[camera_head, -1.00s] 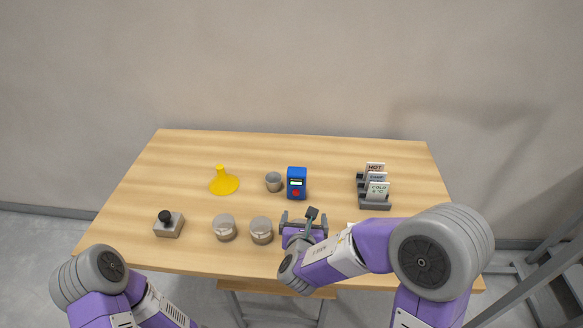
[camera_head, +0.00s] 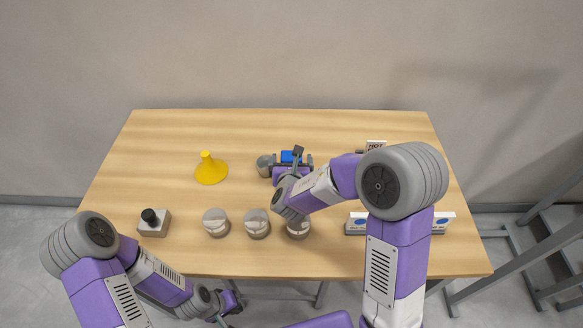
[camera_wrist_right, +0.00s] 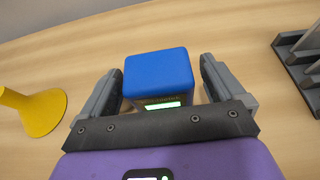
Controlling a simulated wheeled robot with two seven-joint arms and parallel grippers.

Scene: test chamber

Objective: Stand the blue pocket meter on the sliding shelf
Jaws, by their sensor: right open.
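The blue pocket meter (camera_head: 287,156) stands upright on the table, mostly hidden behind my right gripper (camera_head: 292,166) in the head view. In the right wrist view the meter's blue top (camera_wrist_right: 158,72) and lit display show between the two fingers of the right gripper (camera_wrist_right: 160,74). The fingers are apart, with a gap on each side of the meter. My left gripper (camera_head: 228,306) is low in front of the table's front edge, small and partly hidden, so its jaws are unclear. I cannot make out the sliding shelf with certainty.
A grey cup (camera_head: 264,165) stands close left of the meter. A yellow funnel (camera_head: 210,170) is further left. Several lidded grey jars (camera_head: 216,222) line the front, with a black-knobbed box (camera_head: 154,222) at left. Card holders (camera_head: 376,147) at right are partly behind my right arm.

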